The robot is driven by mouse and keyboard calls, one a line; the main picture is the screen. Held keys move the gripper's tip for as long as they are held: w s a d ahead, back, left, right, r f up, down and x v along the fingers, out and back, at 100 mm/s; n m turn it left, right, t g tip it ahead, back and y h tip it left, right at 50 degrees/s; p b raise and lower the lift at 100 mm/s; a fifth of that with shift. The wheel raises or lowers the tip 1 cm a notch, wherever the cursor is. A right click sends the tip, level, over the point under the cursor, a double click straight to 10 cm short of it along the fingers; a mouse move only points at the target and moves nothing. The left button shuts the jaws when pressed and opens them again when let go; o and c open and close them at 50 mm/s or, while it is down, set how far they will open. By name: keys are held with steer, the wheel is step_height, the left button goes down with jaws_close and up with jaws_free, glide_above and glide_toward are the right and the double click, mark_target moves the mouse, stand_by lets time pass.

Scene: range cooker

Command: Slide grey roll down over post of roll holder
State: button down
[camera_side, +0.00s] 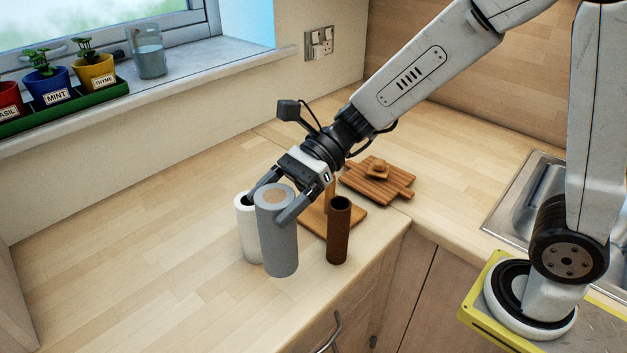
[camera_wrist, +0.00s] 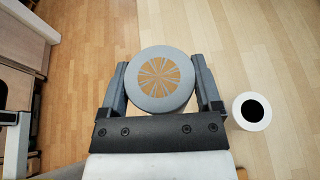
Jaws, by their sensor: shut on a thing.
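My gripper (camera_side: 272,204) is shut on the grey roll (camera_side: 279,242), with one finger on each side near its top. The roll is upright; I cannot tell how far its bottom is above the counter. In the wrist view, the roll's round top (camera_wrist: 159,79) shows a tan patterned centre between the fingers (camera_wrist: 160,66). The roll holder's square wooden base (camera_side: 354,217) lies behind and to the right of the roll in the side view. Part of its wooden post (camera_side: 331,192) shows; the rest is hidden by my gripper. The holder is not seen in the wrist view.
A white roll (camera_side: 247,236) stands close left of the grey roll, and also shows in the wrist view (camera_wrist: 241,117). A brown tube (camera_side: 337,240) stands in front of the holder's base. A board (camera_side: 398,184) with a small wooden object lies behind. The left counter is clear.

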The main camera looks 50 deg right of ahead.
steer(key=shift+r, duration=0.6)
steer(key=w+d+r+m+t+h, duration=0.1)
steer(key=w+d+m+t, duration=0.15)
steer(key=d, duration=0.45)
steer(key=w+d+r+m+t, duration=0.1)
steer(key=w+d, duration=0.2)
steer(key=d, duration=0.5)
steer(key=w+d+r+m+t+h, duration=0.1)
steer(key=w+d+r+t, duration=0.15)
steer(key=d, duration=0.45)
steer(key=shift+g, duration=0.5)
steer(key=shift+w+f, duration=0.15)
steer(key=shift+f, duration=3.45)
steer(key=shift+f+y, duration=0.15)
steer(key=shift+y, duration=0.15)
